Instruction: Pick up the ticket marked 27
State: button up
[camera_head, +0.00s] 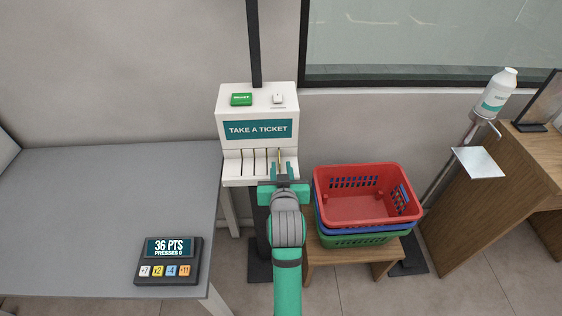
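A white ticket dispenser (229,100) labelled "TAKE A TICKET" stands against the wall at the centre. Its lower front has several narrow upright slots or tickets side by side (246,162). One near the right end has a yellowish edge (280,154). No number can be read on any of them, so I cannot tell which is 27. My gripper (282,171) is right at the front of the dispenser's right-hand slots, with its two fingers apart. It hides part of the lower right slots. I cannot see anything held between the fingers.
A small green box (241,99) and a white item (278,98) sit on top of the dispenser. Stacked baskets, red on top (368,208), stand on a wooden stool (322,257) close to my arm's right. A grey table (95,205) at left bears a keypad reading "36 PTS" (168,262).

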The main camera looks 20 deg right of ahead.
aim_at(279, 163)
jog(key=x, duration=0.4)
jog(key=shift+w+a, duration=0.2)
jog(key=shift+d, duration=0.1)
grip_shut()
jog(key=shift+d, duration=0.1)
